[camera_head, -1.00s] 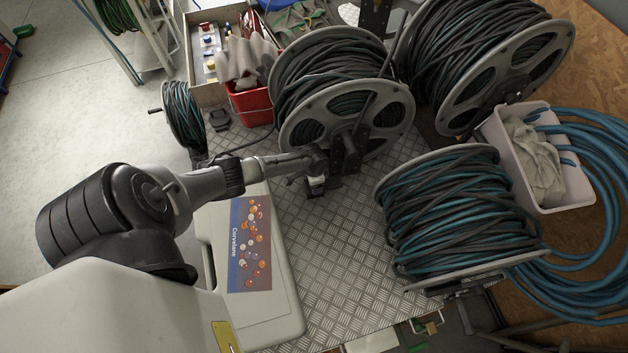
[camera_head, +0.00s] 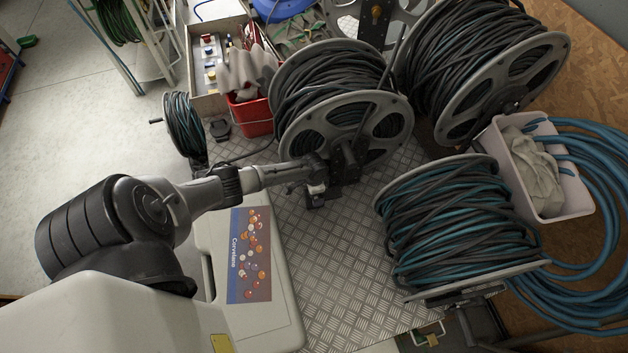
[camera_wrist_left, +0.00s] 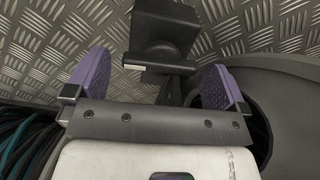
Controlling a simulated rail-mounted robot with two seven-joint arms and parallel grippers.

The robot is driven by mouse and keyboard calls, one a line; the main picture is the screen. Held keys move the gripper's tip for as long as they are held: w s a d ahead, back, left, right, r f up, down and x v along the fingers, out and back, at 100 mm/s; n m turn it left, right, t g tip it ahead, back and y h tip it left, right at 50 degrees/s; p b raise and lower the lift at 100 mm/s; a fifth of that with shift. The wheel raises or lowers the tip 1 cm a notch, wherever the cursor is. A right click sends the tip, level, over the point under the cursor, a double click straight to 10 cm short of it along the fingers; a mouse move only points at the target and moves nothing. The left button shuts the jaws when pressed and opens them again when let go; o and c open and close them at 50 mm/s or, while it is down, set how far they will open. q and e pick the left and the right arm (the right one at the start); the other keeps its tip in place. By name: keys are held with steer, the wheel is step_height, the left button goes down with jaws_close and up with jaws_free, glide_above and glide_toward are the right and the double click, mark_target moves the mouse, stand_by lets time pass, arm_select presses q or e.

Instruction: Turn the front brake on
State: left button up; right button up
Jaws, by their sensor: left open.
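The front hose reel (camera_head: 345,120), with black hose and grey spoked flanges, stands on the metal plate. My left gripper (camera_head: 318,188) is beside its hub, near the lower front of its stand. In the left wrist view the gripper (camera_wrist_left: 155,82) is open, with two purple finger pads apart. A black block on a narrow stem (camera_wrist_left: 165,42) shows beyond and between the pads. It could be the brake part, but I cannot tell for sure. I see no contact with either pad. The wrist hides part of the stem. My right gripper is out of view.
A second reel with black and teal hose (camera_head: 455,225) stands at the right, another reel (camera_head: 480,75) behind it. A pale case (camera_head: 285,325) lies below my left arm. A red bucket (camera_head: 250,117) is behind. Bare chequered plate (camera_head: 340,270) lies between case and right reel.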

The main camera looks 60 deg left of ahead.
arm_select(q)
step_height(320, 180, up, 13)
steer(key=p, duration=0.2)
steer(key=shift+f, duration=0.1)
stand_by(0.7)
steer(key=s+d+r+m+t+h, duration=0.1)
steer(key=s+d, duration=0.4)
steer(key=d, duration=0.5)
steer(key=s+d+r+m, duration=0.1)
steer(key=s+d, duration=0.4)
steer(key=d, duration=0.5)
steer(key=s+d+r+n+t+p, duration=0.1)
steer(key=s+d+r+n+t, duration=0.3)
steer(key=s+r, duration=0.65)
step_height(320, 180, up, 14)
steer(key=w+d+m+g+p, duration=0.1)
steer(key=w+p, duration=0.1)
steer(key=p, duration=1)
steer(key=shift+f+m+y, duration=0.15)
steer(key=shift+m+y, duration=0.15)
steer(key=shift+y, duration=0.1)
steer(key=shift+w, duration=0.1)
